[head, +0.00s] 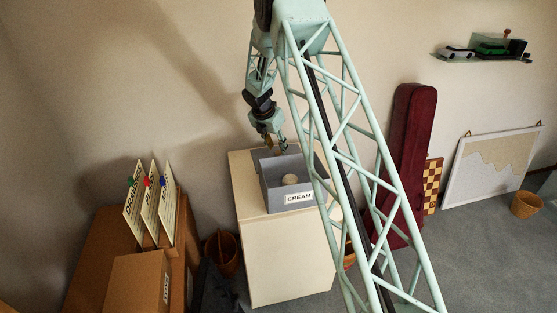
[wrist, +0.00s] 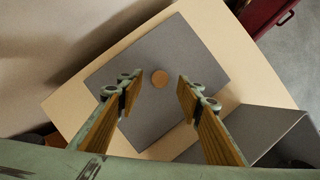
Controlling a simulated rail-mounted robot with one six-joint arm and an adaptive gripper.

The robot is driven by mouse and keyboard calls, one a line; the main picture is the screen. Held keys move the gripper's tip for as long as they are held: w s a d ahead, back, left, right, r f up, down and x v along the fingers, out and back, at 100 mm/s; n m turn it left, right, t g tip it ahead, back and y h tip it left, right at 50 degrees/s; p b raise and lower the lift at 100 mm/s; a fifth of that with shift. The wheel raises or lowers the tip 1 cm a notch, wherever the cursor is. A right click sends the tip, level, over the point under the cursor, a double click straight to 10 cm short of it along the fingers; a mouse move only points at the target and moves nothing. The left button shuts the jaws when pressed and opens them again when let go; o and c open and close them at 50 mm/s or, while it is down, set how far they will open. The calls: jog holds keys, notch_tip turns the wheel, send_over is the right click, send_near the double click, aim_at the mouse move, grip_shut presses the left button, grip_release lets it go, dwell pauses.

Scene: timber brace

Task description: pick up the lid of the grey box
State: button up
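The grey box (head: 292,191), labelled CREAM, stands open on top of a cream cabinet, with a pale round thing inside it. Its lid (wrist: 187,50) is a flat grey square with a round wooden knob (wrist: 160,78). In the wrist view the lid lies flat on the cabinet top beside the box (wrist: 268,128). My gripper (wrist: 156,93) is open and empty above the lid, its wooden-faced fingers either side of the knob in the picture. I cannot tell the height left between fingertips and knob. In the head view my gripper (head: 276,145) is just behind the box.
The cream cabinet (head: 285,260) has a little bare top around the lid and box. The wall is close behind. A brown cabinet (head: 95,265) with upright labelled cards (head: 150,205) stands left. A dark red case (head: 405,150) leans on the wall to the right.

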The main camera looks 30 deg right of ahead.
aim_at(278, 152)
jog(key=shift+x, duration=1.45)
jog(key=shift+a, duration=0.1)
grip_shut()
jog(key=shift+r, duration=0.1)
notch_tip(278, 152, up, 10)
jog(key=p, duration=0.1)
dwell(0.6)
jog(key=shift+p, duration=0.3)
